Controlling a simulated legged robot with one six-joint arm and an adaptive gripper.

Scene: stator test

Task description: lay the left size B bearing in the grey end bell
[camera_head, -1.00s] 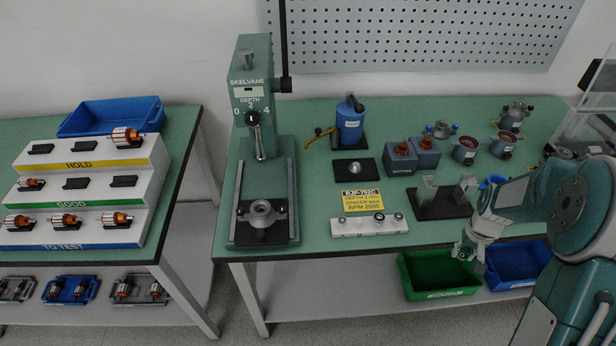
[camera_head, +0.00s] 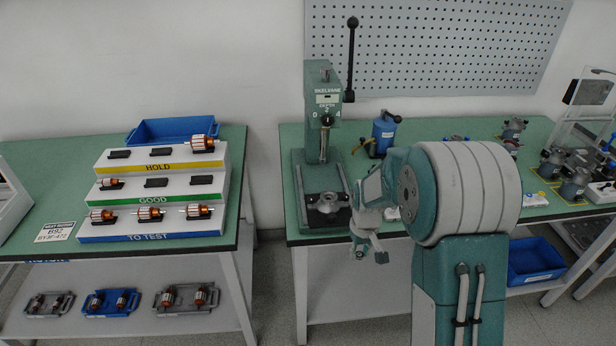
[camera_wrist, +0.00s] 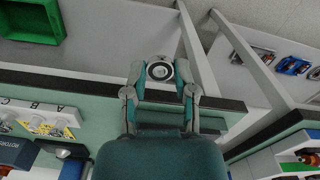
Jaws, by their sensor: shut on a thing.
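My gripper (camera_head: 368,255) hangs in front of the bench's front edge, just right of the press. In the wrist view its two fingers (camera_wrist: 161,82) are shut on a ring-shaped bearing (camera_wrist: 160,70), light on the outside with a dark centre. The bearing cannot be made out in the head view. The grey end bell (camera_head: 327,202) sits on the press base, to the left of and above my gripper in the picture. My gripper is apart from it. The white bearing rack (camera_wrist: 35,116), marked A, B and C, shows in the wrist view; my arm mostly hides it in the head view.
The green press (camera_head: 323,130) stands over the end bell, with a long dark lever at its right. A stepped rotor stand (camera_head: 150,231) is on the left table. A floor gap separates the two tables.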

